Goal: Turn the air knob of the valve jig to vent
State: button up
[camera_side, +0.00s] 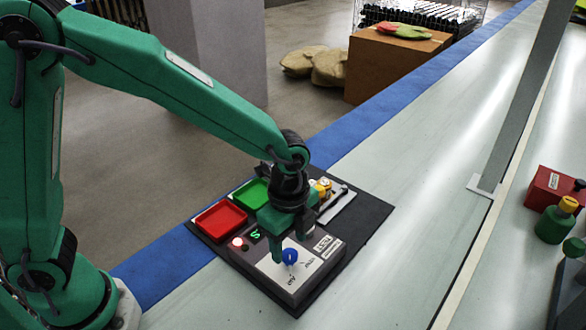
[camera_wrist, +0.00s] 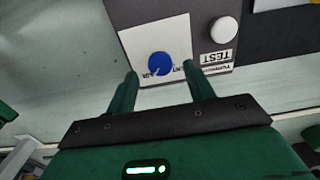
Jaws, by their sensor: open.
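The valve jig (camera_side: 300,284) is a dark grey box with a pale plate on top. Its round blue air knob (camera_side: 290,256) stands on that plate and also shows in the wrist view (camera_wrist: 160,63). A small white mark lies on the knob's lower left in the wrist view; the printed words around it are partly hidden or too small to read surely. My gripper (camera_side: 291,249) is open above the jig, with green fingers pointing down. In the wrist view its fingertips (camera_wrist: 160,72) appear on either side of the knob, apart from it.
A white button marked TEST (camera_wrist: 223,29) sits beside the knob plate. A red tray (camera_side: 220,221) and a green tray (camera_side: 251,193) lie behind the jig on a dark mat (camera_side: 372,213). A grey post (camera_side: 522,100) stands right. The pale bench (camera_side: 400,250) is clear between.

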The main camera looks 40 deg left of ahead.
aim_at(290, 258)
jog(key=shift+f, duration=1.35)
jog(key=c, duration=1)
